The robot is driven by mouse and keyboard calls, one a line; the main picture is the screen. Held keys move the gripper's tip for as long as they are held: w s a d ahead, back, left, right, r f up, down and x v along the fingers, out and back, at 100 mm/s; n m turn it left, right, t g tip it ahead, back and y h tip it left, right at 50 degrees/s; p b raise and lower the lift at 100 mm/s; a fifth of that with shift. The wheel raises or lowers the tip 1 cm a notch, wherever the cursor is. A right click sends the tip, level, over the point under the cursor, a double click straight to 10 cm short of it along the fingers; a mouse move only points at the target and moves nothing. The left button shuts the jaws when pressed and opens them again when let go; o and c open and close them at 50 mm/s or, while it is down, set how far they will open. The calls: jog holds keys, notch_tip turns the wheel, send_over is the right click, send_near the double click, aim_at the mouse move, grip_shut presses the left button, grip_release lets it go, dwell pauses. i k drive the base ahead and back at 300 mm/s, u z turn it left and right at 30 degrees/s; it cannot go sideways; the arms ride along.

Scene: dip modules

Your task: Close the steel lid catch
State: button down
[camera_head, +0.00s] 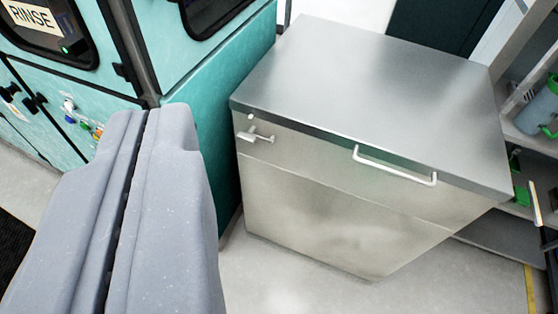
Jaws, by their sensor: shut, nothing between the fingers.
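The steel lid catch (256,136) is a small pale lever on the upper left of the front of a steel chest. A small round stud (250,117) sits just above it, near the lid edge. The steel lid (370,90) lies flat on top of the chest (330,205), with a white bar handle (395,166) on its front edge. My gripper (150,112) is large in the near left, its two grey fingers shut together and empty. It appears left of the catch, apart from it. I cannot tell whether the catch is engaged.
A teal cabinet (200,80) with a "RINSE" label (33,14) stands left of the chest, close beside it. Shelves with a blue-grey container (540,108) stand at the right. The pale floor (270,285) in front of the chest is clear.

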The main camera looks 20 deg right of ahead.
aim_at(249, 137)
jog(key=z, duration=0.15)
jog(key=k, duration=0.65)
jog(key=z, duration=0.55)
jog(key=i, duration=1.3)
jog(key=u, duration=0.7)
